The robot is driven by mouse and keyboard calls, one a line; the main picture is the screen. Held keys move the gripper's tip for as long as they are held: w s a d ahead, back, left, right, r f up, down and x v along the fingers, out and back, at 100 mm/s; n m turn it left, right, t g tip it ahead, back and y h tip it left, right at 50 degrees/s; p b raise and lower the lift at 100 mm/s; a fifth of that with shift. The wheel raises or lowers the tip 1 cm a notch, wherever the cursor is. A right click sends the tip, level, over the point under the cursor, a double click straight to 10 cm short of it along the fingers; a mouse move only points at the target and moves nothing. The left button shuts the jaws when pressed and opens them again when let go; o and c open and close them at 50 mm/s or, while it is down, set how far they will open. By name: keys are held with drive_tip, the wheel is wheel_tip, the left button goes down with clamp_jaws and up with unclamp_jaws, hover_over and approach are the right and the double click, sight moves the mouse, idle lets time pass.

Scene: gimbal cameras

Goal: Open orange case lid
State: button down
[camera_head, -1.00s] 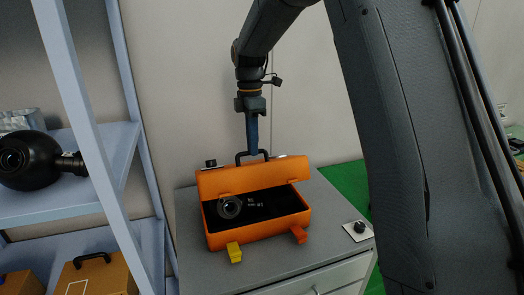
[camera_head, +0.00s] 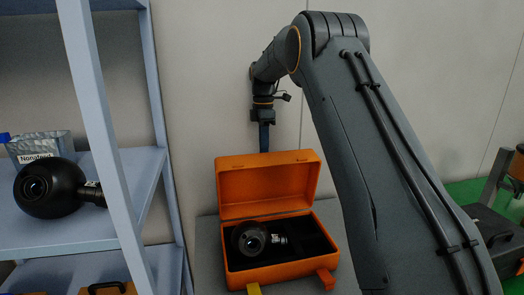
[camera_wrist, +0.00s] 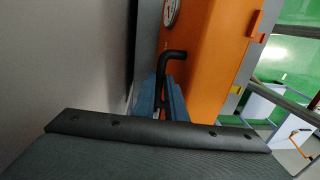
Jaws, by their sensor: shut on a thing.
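The orange case (camera_head: 288,272) stands on a grey cabinet. Its lid (camera_head: 268,183) is raised about upright, with the inside facing the camera. A black round camera (camera_head: 251,238) lies in the dark lining. My gripper (camera_wrist: 170,98) is behind the lid in the head view, its fingertips hidden there. In the wrist view its blue fingers are shut on the black handle (camera_wrist: 173,54) of the lid. The orange lid surface (camera_wrist: 208,62) is right beside the fingers. Yellow (camera_head: 254,289) and orange (camera_head: 326,279) latches hang at the case's front.
A blue-grey shelf (camera_head: 105,225) on the left holds another black round camera (camera_head: 47,188) and a silver packet (camera_head: 40,146). A wall (camera_head: 200,60) is close behind the case. My arm fills the right side of the head view.

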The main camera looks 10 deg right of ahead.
drive_tip(key=shift+w+d+f, duration=0.35)
drive_tip(key=shift+w+f, duration=0.15)
drive_tip(key=shift+w, duration=0.1)
drive_tip(key=c, duration=1.8)
unclamp_jaws()
drive_tip(key=shift+w+a+r+b, duration=0.15)
drive_tip(key=shift+r+b, duration=0.5)
drive_tip(key=shift+r, duration=1.4)
drive_tip(key=shift+w+r+b, duration=0.2)
drive_tip(key=shift+r+b, duration=0.45)
drive_tip(key=shift+r, duration=1.35)
